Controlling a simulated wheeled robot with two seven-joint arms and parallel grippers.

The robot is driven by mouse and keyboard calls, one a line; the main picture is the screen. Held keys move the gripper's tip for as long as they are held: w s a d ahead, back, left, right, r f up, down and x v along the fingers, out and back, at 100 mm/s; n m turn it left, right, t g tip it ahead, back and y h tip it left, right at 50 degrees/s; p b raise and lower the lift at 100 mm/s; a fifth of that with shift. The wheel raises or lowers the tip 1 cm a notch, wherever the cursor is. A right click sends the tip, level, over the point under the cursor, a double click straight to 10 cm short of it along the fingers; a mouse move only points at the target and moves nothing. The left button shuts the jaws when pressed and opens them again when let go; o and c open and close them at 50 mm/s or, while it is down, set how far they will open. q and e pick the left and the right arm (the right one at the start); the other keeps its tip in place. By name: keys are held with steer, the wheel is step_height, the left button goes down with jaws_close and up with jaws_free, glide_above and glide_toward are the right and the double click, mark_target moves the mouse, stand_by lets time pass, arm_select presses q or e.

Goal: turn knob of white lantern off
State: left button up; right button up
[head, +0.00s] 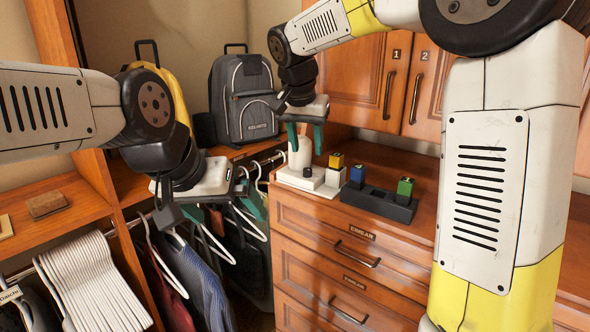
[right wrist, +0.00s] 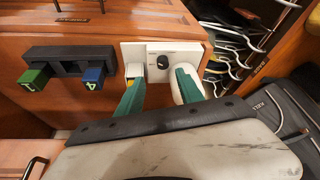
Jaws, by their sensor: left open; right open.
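The white lantern (head: 300,155) stands on a white base plate (head: 322,187) on top of the wooden drawer unit. A black round knob (head: 307,171) is on the base; it also shows in the right wrist view (right wrist: 163,62), on the white plate. My right gripper (head: 305,138) is open above the lantern, its green fingers apart. In the right wrist view its fingers (right wrist: 159,85) appear either side of the knob, and partly hide the plate and lantern. I cannot tell any contact. My left gripper (head: 224,203) is open and empty by the hanging clothes, away from the lantern.
A black holder (head: 378,203) with blue and green blocks stands right of the lantern. A yellow-topped block (head: 336,161) is at the base plate. A grey backpack (head: 242,98) stands behind to the left. Cabinet doors (head: 385,85) rise behind; hangers (head: 215,240) hang at left.

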mark_target(307, 169)
steer(key=x, duration=0.8)
steer(key=shift+w+a, duration=0.1)
steer(key=shift+a, duration=0.2)
jaws_close()
